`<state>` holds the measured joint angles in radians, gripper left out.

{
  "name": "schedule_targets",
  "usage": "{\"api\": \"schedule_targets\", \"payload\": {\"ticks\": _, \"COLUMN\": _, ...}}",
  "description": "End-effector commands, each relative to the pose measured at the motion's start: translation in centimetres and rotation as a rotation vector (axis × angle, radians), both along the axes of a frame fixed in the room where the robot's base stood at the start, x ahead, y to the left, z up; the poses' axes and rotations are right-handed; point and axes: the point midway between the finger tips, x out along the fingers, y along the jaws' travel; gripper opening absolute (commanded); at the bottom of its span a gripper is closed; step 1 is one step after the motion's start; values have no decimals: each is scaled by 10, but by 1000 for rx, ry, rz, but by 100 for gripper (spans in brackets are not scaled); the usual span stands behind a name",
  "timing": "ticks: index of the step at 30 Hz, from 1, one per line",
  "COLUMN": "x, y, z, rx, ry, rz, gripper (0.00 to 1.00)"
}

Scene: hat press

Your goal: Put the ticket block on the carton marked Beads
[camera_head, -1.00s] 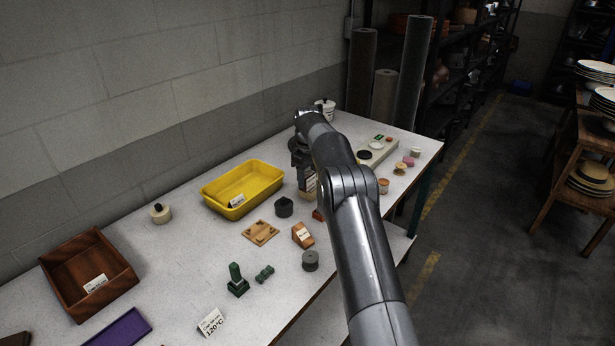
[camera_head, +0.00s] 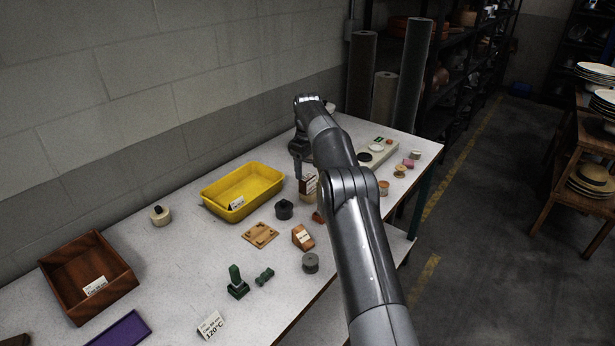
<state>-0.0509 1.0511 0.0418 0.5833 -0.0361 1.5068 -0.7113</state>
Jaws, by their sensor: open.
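A small orange-brown wooden wedge (camera_head: 302,237) with a white label on its slanted face sits near the table's front edge; it looks like the ticket block, but its print is too small to read. A small brown-and-pale box with a white label (camera_head: 309,187) stands farther back, partly hidden by my arm; it may be the Beads carton, though I cannot read its label. My gripper (camera_head: 299,175) is open, pointing down just beside or above this box, behind and apart from the wedge. I cannot tell whether it touches the box. Its fingers are partly hidden.
A yellow tray (camera_head: 216,208) lies left of my gripper, and a brown wooden box (camera_head: 64,297) farther left. A dark round pot (camera_head: 284,209), a wooden plate (camera_head: 260,235), a grey cylinder (camera_head: 310,263) and green pieces (camera_head: 237,284) surround the wedge. A reddish-brown object (camera_head: 318,216) is half hidden by my arm.

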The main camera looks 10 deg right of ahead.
Motion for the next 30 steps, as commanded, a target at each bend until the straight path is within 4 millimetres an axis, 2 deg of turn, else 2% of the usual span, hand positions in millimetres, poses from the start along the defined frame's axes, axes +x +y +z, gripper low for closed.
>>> {"api": "schedule_targets", "payload": {"ticks": 8, "x": -1, "y": 0, "z": 27, "rx": 0, "ry": -3, "rz": -2, "gripper": 72}}
{"api": "schedule_targets", "payload": {"ticks": 11, "x": -6, "y": -1, "z": 44, "rx": 0, "ry": -14, "rz": -16, "gripper": 72}}
{"api": "schedule_targets", "payload": {"ticks": 14, "x": -18, "y": -3, "z": 72, "rx": 1, "ry": -36, "rz": -46, "gripper": 72}}
{"api": "schedule_targets", "payload": {"ticks": 21, "x": -67, "y": -9, "z": 144, "rx": 6, "ry": -102, "rz": -146, "gripper": 72}}
{"api": "schedule_targets", "payload": {"ticks": 26, "x": -111, "y": -15, "z": 183, "rx": 14, "ry": -147, "rz": -215, "gripper": 72}}
{"api": "schedule_targets", "payload": {"ticks": 30, "x": -155, "y": -20, "z": 209, "rx": 24, "ry": -186, "rz": -277, "gripper": 72}}
